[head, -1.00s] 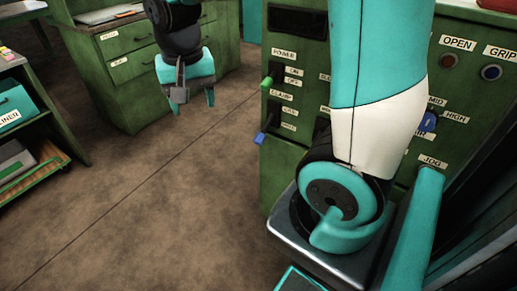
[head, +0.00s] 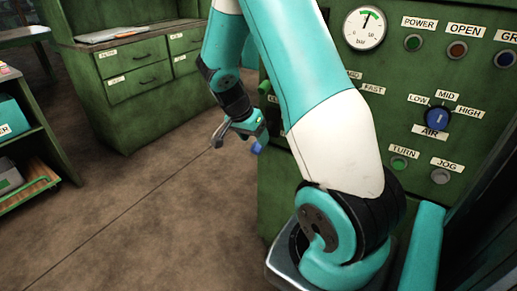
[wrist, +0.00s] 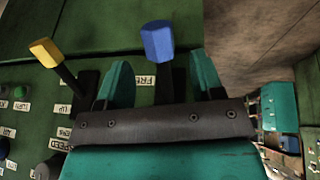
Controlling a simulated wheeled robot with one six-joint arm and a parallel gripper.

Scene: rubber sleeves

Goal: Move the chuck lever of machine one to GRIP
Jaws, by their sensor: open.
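The blue-tipped lever (wrist: 157,42) stands between the two teal fingers of my gripper (wrist: 160,62) in the wrist view, with a clear gap on each side. A FREE label (wrist: 144,82) shows beside it; its own name label cannot be read. In the head view, the lever's blue knob (head: 256,148) shows at the machine's left edge, by my gripper (head: 238,134). My gripper is open and empty. My arm hides much of the lever panel of the green machine (head: 400,130) there, so any GRIP mark beside this lever is hidden.
A yellow-tipped lever (wrist: 43,52) stands close to the left finger. A green-tipped lever (head: 265,87) is above the blue one. A pressure gauge (head: 364,28) and a blue AIR knob (head: 436,119) are to the right. The floor left of the machine is clear.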

